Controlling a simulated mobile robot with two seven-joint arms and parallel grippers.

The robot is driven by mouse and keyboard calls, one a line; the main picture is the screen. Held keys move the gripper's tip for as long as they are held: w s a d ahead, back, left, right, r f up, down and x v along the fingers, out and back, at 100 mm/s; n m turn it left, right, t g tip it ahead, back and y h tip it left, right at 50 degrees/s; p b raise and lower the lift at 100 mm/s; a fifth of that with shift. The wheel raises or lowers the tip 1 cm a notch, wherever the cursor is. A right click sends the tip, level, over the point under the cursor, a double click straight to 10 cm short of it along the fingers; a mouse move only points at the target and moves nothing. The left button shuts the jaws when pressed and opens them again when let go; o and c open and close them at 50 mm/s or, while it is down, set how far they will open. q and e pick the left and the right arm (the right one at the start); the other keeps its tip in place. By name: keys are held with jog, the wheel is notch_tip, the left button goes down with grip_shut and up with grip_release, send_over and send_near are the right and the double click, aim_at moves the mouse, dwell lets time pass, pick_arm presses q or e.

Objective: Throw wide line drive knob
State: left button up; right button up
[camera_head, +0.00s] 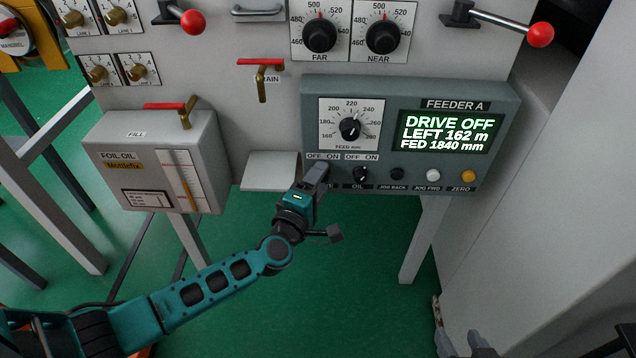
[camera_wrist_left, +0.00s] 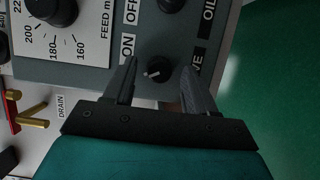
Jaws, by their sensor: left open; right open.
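The drive knob (camera_wrist_left: 158,70) is small and black with a white pointer mark. In the left wrist view it sits between the two fingers of my open left gripper (camera_wrist_left: 158,88), and I cannot tell if either finger touches it. Its pointer slants away from the ON label (camera_wrist_left: 127,47). In the head view my left gripper (camera_head: 319,173) is at the lower left of the feeder panel (camera_head: 310,110) and hides the knob. The display (camera_head: 450,134) reads DRIVE OFF, LEFT 162 m, FED 1840 mm. My right gripper (camera_head: 466,343) is open at the bottom edge, away from the panel.
The oil knob (camera_head: 361,175) is close right of my left gripper, followed by black, white and yellow buttons. The feed dial (camera_head: 350,129) is above. The foil oil box (camera_head: 160,155) and a drain valve (camera_head: 262,80) are left. Open green floor lies below.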

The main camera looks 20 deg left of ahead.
pick_arm(q)
jog(key=c, duration=1)
jog(key=shift+d+r+m+g+y+p, duration=0.15)
jog(key=shift+m+g+y+p, duration=0.4)
jog(key=shift+m+p, duration=1.75)
jog(key=shift+r+m+g+y+p, duration=0.15)
jog(key=shift+m+g+y+p, duration=0.45)
jog(key=shift+p, duration=3.15)
jog(key=shift+d+r+m+g+y+p, duration=0.2)
jog(key=shift+m+g+p, duration=0.55)
jog(key=shift+m+p, duration=1.7)
jog(key=shift+c, duration=0.2)
pick_arm(e)
notch_tip(320, 180, up, 14)
jog(key=s+d+h+p, duration=0.1)
jog(key=d, duration=0.2)
jog(key=shift+s, duration=0.25)
pick_arm(q)
jog(key=shift+a+f+n, duration=0.1)
jog(key=shift+n, duration=0.45)
